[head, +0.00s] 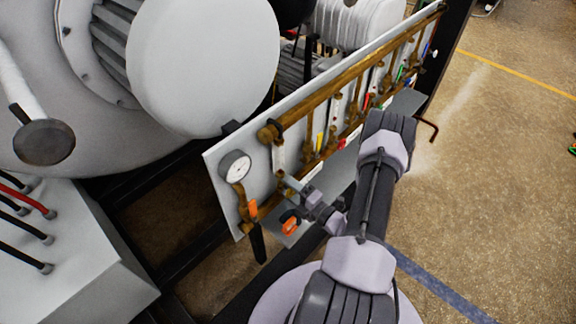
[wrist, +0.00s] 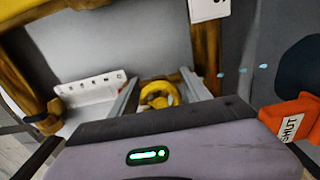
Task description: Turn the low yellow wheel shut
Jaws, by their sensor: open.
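The low yellow wheel (wrist: 158,95) is a small ring in the middle of the wrist view, in front of the grey panel. My gripper (wrist: 159,78) is open. Its two fingers stand one on each side of the wheel, and I cannot tell whether they touch it. The gripper body hides the area below the wheel. In the head view my gripper (head: 284,179) reaches the lower left part of the panel, and I cannot make out the wheel there.
An orange tag reading SHUT (wrist: 291,118) is close at right of my gripper. Brown pipes (wrist: 204,42) flank the wheel. A white strip (wrist: 95,95) lies at left. The panel (head: 222,165) carries a round gauge (head: 235,167). Open floor (head: 490,170) lies at right.

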